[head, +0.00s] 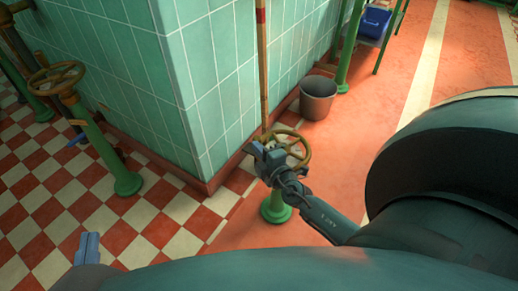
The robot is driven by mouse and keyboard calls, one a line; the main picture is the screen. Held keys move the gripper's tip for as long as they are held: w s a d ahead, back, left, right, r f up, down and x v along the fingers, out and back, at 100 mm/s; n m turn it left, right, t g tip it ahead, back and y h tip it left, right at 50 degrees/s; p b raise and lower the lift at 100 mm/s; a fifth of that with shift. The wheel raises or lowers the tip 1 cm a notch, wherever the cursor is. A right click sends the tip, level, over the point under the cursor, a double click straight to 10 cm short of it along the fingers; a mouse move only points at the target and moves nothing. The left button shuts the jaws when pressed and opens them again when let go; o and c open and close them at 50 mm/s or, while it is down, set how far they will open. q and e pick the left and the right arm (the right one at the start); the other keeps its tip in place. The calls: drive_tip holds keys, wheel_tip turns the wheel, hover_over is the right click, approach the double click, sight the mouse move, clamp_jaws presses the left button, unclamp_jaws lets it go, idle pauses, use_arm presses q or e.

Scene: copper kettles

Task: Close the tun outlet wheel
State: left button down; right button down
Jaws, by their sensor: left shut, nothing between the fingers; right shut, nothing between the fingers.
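A yellow-brown handwheel (304,150) tops a short green pedestal (275,207) in the middle of the head view. My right gripper (262,155) is shut at the wheel's left side and covers part of its rim. I cannot tell whether its fingers touch the rim. A second, similar handwheel (57,78) stands on a green pedestal (100,150) at the left. No label shows which wheel is the tun outlet's. My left gripper (88,246) is shut and empty at the lower left, apart from both wheels.
A teal tiled block (190,90) with a red-brown base stands between the two wheels. A long wooden pole (262,60) leans by it. A grey bucket (318,98) and a blue box (374,22) are further back. Checkered floor is open at the left.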

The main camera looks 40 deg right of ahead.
drive_tip(key=shift+w+r, duration=0.1)
drive_tip(key=shift+w+d+m+g+h+b, duration=0.2)
drive_tip(key=shift+w+m+h, duration=0.3)
drive_tip(key=shift+w+h, duration=0.2)
drive_tip(key=shift+w+d+m+g+h+b, duration=0.15)
drive_tip(key=shift+w+d+m+h, duration=0.1)
drive_tip(key=shift+w+m+h, duration=0.4)
drive_tip(key=shift+w+d+m+g+h+b, duration=0.1)
drive_tip(key=shift+w+d+m+g+h, duration=0.2)
drive_tip(key=shift+w+h, duration=0.35)
drive_tip(key=shift+w+a, duration=0.1)
drive_tip(key=shift+w, duration=0.05)
drive_tip(key=shift+a, duration=0.1)
